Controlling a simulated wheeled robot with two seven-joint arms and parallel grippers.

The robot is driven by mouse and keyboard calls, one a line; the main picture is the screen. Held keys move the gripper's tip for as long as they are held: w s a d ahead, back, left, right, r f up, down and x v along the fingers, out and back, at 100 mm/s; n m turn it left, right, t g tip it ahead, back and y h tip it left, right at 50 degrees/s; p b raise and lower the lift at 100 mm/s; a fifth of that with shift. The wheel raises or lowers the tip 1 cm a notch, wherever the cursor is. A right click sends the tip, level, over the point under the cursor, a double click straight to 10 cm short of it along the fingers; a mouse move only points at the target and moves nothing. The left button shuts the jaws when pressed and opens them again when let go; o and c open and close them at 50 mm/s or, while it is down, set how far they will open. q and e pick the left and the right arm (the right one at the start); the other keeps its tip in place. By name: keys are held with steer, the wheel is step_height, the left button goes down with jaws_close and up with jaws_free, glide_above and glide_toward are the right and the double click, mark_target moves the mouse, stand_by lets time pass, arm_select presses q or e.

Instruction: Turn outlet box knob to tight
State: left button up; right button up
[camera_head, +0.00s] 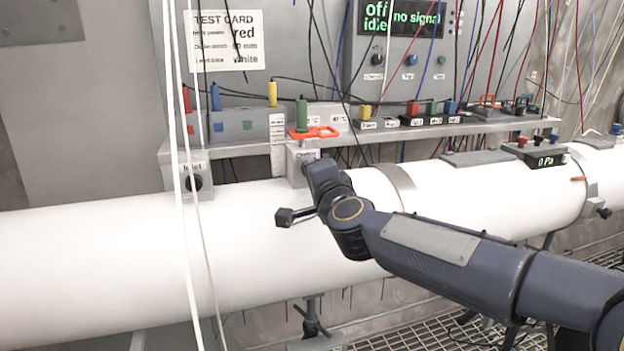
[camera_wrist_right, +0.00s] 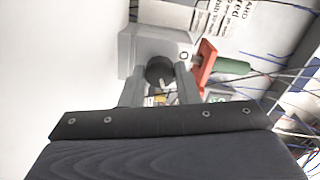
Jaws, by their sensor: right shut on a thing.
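The outlet box (camera_head: 298,160) is a small grey box on the white pipe, below a green plug (camera_head: 302,114) and a red-orange clip (camera_head: 314,132). My right gripper (camera_head: 314,165) is at the box's right side in the head view and hides its knob. In the right wrist view the box (camera_wrist_right: 140,45) shows its black round knob (camera_wrist_right: 159,68) with a pale pointer mark on its lower part. The two fingers of my right gripper (camera_wrist_right: 161,80) stand on either side of the knob, shut on it. A round mark shows on the box face. My left gripper is out of view.
The white pipe (camera_head: 90,250) runs across the view. The inlet box (camera_head: 182,172) with its black knob stands at left. A shelf (camera_head: 240,145) with plugs and cables is behind. White cords (camera_head: 183,230) hang in front at left. The display reads "off idle, no signal".

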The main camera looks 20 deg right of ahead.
steer(key=m+b, duration=0.2)
steer(key=m, duration=0.4)
steer(key=shift+f+m, duration=0.15)
steer(key=shift+m, duration=0.15)
steer(key=m+b, duration=0.2)
steer(key=m, duration=0.3)
steer(key=shift+b, duration=0.3)
steer(key=m+b, duration=0.2)
steer(key=m, duration=0.4)
steer(key=shift+f+m+b, duration=0.1)
steer(key=shift+m+b, duration=0.2)
steer(key=shift+b, duration=0.05)
steer(key=m+b, duration=0.2)
steer(key=m, duration=0.2)
steer(key=shift+m, duration=0.4)
steer(key=o, duration=1)
steer(key=shift+c, duration=0.2)
